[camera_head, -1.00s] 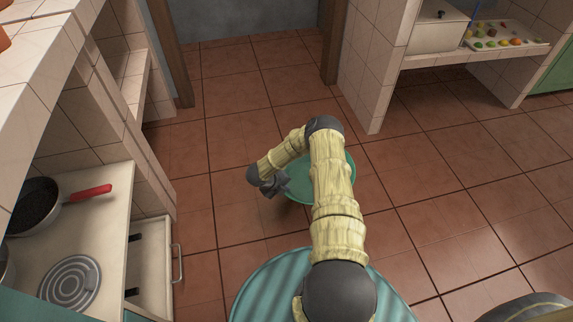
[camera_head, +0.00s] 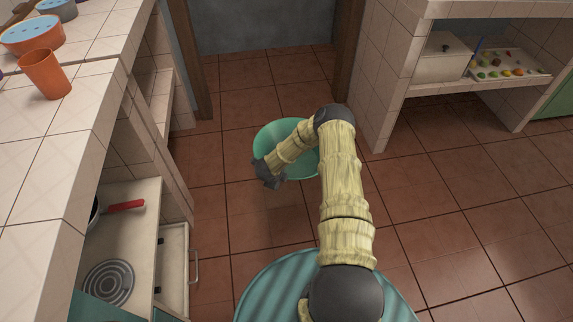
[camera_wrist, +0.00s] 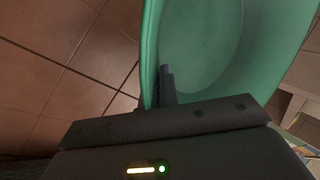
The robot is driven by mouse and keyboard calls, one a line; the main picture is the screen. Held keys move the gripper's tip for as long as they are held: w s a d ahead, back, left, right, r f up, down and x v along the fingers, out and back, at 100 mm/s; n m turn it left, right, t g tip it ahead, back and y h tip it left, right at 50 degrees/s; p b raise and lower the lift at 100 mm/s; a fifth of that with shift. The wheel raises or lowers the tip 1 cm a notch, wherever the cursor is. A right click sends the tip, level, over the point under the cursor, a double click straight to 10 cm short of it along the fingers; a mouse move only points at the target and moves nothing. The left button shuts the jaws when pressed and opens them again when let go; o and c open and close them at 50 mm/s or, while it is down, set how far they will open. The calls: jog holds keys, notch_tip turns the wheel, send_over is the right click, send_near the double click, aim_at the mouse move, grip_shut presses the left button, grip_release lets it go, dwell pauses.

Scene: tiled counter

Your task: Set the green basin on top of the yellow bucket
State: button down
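The green basin (camera_head: 262,143) is in the middle of the head view, above the tiled floor and partly hidden behind my arm. My gripper (camera_head: 268,179) is at its near left rim. In the wrist view, the basin (camera_wrist: 215,50) fills the upper middle and right. A dark finger of my gripper (camera_wrist: 160,85) lies against the inside of the basin's wall, and the other finger is hidden. The gripper looks shut on the rim. The yellow bucket is not seen in either view.
A tiled counter (camera_head: 60,150) runs along the left, with an orange cup (camera_head: 45,74) and an orange bowl (camera_head: 32,38) on it. A stove (camera_head: 115,250) sits lower left. A tiled shelf unit (camera_head: 430,90) stands at the right. Floor (camera_head: 460,200) is open at right.

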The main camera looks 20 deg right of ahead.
jog(key=a+r+n+y+p, duration=0.2)
jog(key=a+r+n+p, duration=0.15)
jog(key=r+p, duration=0.6)
jog(key=a+r+n+t+y+p, duration=0.15)
jog(key=r+n+p, duration=0.4)
jog(key=r, duration=0.65)
jog(key=a+r+n+y+p, duration=0.3)
jog(key=r+n+p, duration=0.1)
jog(key=r+p, duration=0.6)
jog(key=s+a+r+n+g+y+p, duration=0.1)
jog(key=s+r+n+g+p, duration=0.1)
jog(key=r+p, duration=0.5)
jog(key=s+a+r+n+g+y+p, duration=0.1)
jog(key=s+r+n+p, duration=0.4)
jog(key=r, duration=0.7)
jog(key=s+a+r+n+g+y+p, duration=0.1)
jog(key=s+r+n+g+y+p, duration=0.1)
jog(key=r+n+p, duration=0.5)
notch_tip(320, 180, up, 4)
jog(key=s+g+p, duration=0.1)
jog(key=s+p, duration=0.1)
jog(key=p, duration=0.1)
jog(key=shift+a+f, duration=0.2)
jog(key=shift+a, duration=0.05)
jog(key=shift+a, duration=0.15)
